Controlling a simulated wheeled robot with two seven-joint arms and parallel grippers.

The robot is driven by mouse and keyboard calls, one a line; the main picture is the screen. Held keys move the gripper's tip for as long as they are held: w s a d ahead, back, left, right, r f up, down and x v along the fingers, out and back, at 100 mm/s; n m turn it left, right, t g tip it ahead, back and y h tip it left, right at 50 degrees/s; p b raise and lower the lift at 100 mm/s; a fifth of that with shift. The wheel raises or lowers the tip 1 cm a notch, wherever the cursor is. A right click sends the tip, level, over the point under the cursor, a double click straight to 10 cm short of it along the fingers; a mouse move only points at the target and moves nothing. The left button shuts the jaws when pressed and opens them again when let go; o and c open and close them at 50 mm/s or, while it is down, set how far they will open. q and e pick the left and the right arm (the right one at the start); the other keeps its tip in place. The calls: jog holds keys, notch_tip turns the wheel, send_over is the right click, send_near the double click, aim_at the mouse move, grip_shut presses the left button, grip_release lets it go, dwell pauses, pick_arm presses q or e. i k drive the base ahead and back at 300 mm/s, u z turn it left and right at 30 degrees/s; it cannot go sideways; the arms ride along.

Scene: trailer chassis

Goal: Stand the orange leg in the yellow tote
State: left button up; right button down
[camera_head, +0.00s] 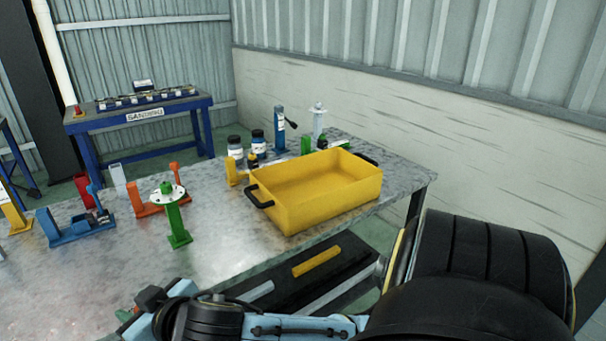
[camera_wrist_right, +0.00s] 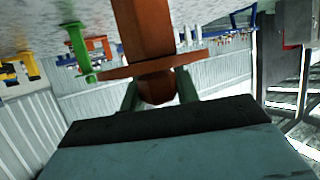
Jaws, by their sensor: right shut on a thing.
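The orange leg (camera_wrist_right: 145,30) fills the upper middle of the right wrist view, with a round flange (camera_wrist_right: 150,65) and a short stub below it. My right gripper (camera_wrist_right: 158,90) is shut on this stub between its two green fingers. In the head view my right gripper (camera_head: 127,314) is low at the left, at the table's near edge; the held leg is mostly hidden there. The yellow tote (camera_head: 322,205) stands on the table's right part, well right of and beyond the gripper. Its visible inside looks empty. My left gripper is not in view.
Dark jars (camera_head: 235,150) and a blue post (camera_head: 280,130) stand behind the tote.

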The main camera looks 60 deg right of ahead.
aim_at(294, 203)
jog(key=z, duration=0.5)
jog(key=k, duration=0.55)
jog(key=z, duration=1)
jog(key=i, duration=0.95)
jog(key=u, duration=0.45)
